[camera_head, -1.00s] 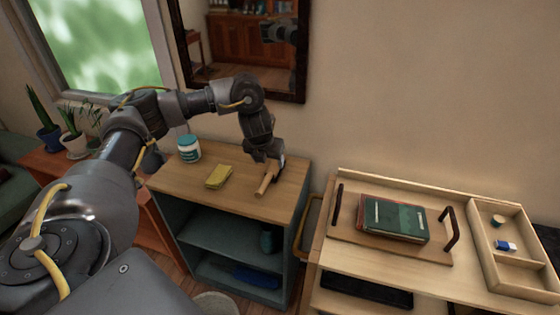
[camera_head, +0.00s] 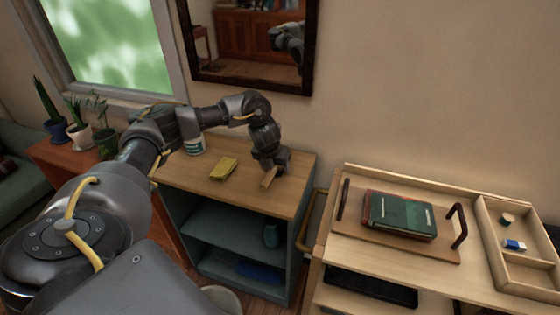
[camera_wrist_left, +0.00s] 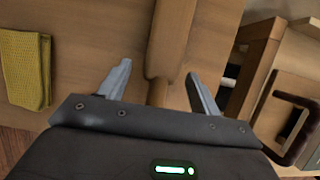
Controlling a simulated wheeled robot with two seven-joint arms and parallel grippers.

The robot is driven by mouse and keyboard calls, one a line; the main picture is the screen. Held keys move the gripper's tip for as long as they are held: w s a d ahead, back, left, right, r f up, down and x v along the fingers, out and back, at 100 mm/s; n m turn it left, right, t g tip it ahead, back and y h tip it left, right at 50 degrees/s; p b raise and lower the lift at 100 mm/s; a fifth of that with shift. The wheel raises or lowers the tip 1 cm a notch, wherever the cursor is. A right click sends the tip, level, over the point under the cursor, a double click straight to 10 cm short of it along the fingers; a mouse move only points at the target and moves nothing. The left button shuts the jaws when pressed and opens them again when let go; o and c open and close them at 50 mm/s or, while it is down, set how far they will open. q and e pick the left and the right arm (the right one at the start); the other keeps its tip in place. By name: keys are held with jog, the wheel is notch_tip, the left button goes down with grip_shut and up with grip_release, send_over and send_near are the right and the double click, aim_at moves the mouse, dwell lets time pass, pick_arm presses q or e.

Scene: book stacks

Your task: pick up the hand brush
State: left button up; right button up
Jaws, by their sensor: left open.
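The hand brush (camera_head: 268,180) lies on the wooden top of a low shelf unit, and only part of its pale wooden handle shows in the head view. My left gripper (camera_head: 271,170) is right above it and hides the rest. In the left wrist view the wooden handle (camera_wrist_left: 168,40) runs between the two spread fingers of my left gripper (camera_wrist_left: 158,76). The fingers are open, one on each side of the handle, with a gap to it. The bristles are not visible. My right gripper is not in view.
A yellow folded cloth (camera_head: 223,168) and a teal-labelled jar (camera_head: 194,145) stand left of the brush on the shelf top (camera_head: 240,202). A mirror (camera_head: 255,82) hangs behind. To the right, a cart holds a tray (camera_head: 345,228) with books (camera_head: 398,215).

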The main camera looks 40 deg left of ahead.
pick_arm(q)
jog(key=shift+x, duration=1.15)
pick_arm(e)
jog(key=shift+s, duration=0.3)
pick_arm(q)
jog(key=c, duration=1.2)
jog(key=shift+w+r, duration=0.1)
jog(key=shift+r, duration=0.1)
jog(key=shift+r+b, duration=0.3)
jog(key=shift+r, duration=0.35)
jog(key=s+a+r+p, duration=0.1)
jog(key=s+a+r, duration=0.2)
jog(key=s+r, duration=0.2)
jog(key=s+a+r+p, duration=0.1)
jog(key=s+a+r, duration=0.1)
jog(key=s+r, duration=0.4)
jog(key=shift+s+a+r, duration=0.2)
jog(key=shift+s+a, duration=0.2)
jog(key=shift+s, duration=0.55)
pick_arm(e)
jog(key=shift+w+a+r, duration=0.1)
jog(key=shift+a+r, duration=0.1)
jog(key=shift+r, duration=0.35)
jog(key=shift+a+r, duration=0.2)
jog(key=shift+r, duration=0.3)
